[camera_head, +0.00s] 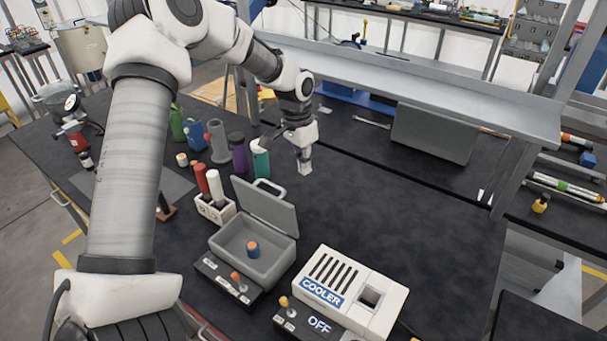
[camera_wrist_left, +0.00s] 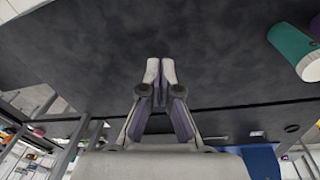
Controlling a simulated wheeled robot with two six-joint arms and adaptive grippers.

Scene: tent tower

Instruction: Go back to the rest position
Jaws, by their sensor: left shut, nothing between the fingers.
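My left arm comes in from the left in the head view and reaches over the dark table (camera_head: 400,220). My left gripper (camera_head: 305,172) points down above the bare tabletop, just right of a teal bottle (camera_head: 261,160). In the left wrist view its two fingers (camera_wrist_left: 160,72) are together with nothing between them. The teal bottle (camera_wrist_left: 293,48) shows there at the upper right, apart from the fingers. My right gripper is in neither view.
An open grey box (camera_head: 270,255) holds an orange-topped piece (camera_head: 253,249). A white cooler (camera_head: 350,290) stands right of it. A holder (camera_head: 215,208) with red and white bottles and several other bottles stand at left. A metal shelf (camera_head: 420,85) crosses the back. The table's right middle is clear.

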